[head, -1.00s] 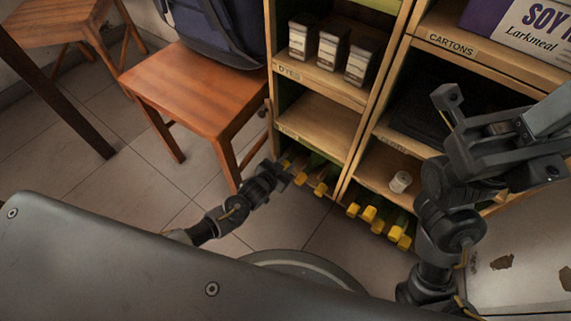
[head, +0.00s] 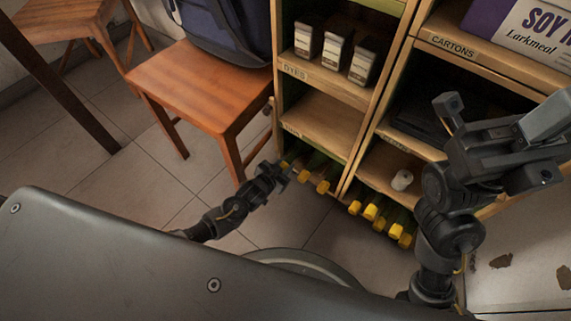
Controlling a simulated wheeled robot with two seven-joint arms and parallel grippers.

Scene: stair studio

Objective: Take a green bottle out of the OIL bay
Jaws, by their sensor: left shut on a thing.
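Green bottles lie on their sides in the two lowest bays, with yellow caps facing out. One group (head: 303,176) is in the lower left bay, beside another group (head: 370,212) in the lower right bay. The label on the lower left bay (head: 293,130) is too small to read. My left gripper (head: 282,172) is at the left end of the lower left bay, shut on what appears to be the leftmost bottle by its yellow cap (head: 284,164). The fingers partly hide it. My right gripper (head: 505,140) is raised before the right shelves, its jaw gap unclear.
A wooden chair (head: 205,85) with a blue bag (head: 222,30) stands close left of the shelf. Floor (head: 150,195) is clear at left.

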